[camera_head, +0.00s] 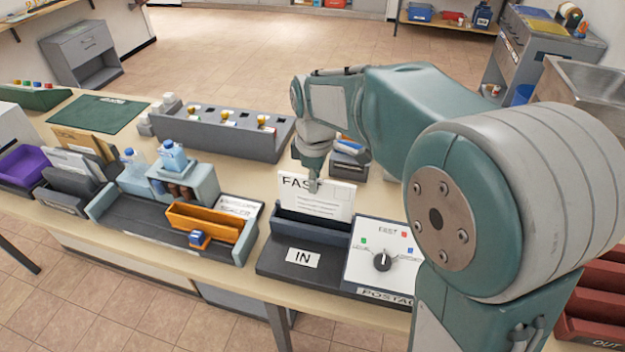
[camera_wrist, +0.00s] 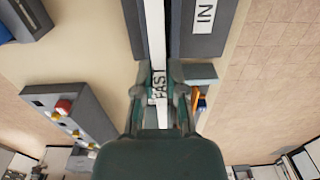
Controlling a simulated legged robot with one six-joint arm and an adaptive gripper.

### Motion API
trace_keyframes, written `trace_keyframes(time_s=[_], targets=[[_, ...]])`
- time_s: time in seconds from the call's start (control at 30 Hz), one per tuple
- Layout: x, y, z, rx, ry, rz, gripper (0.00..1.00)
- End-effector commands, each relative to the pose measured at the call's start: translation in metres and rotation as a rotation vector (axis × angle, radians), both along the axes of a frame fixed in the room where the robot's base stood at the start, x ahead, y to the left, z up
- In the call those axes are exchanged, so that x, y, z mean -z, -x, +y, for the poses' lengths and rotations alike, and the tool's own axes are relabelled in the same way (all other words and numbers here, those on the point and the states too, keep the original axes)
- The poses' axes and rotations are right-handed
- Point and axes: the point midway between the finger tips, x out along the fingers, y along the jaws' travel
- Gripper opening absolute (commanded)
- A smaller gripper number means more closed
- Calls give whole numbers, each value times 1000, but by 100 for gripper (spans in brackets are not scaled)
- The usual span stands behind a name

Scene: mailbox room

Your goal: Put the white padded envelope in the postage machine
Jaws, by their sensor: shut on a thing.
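The white padded envelope (camera_head: 318,198), marked "FAST", stands upright above the slot of the postage machine (camera_head: 285,258). Its lower edge is hidden behind the front wall of the slot marked "IN", so I cannot tell how deep it sits. My gripper (camera_head: 313,184) is shut on the envelope's top edge from above. In the wrist view my gripper (camera_wrist: 162,90) has a finger on each side of the envelope (camera_wrist: 157,30), and the "IN" side of the machine (camera_wrist: 205,25) lies to the right. The machine's dial panel (camera_head: 383,255) is right of the slot.
A grey rack with knobs (camera_head: 222,130) stands behind and left. A red "OUT" tray (camera_head: 600,300) is at the far right. A green mat (camera_head: 98,112) lies at the back left.

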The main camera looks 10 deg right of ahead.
Motion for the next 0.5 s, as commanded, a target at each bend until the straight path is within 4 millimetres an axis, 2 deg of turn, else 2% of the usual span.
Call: trace_keyframes(time_s=[0.5], targets=[[24, 0, 3, -1, 1, 1, 0]])
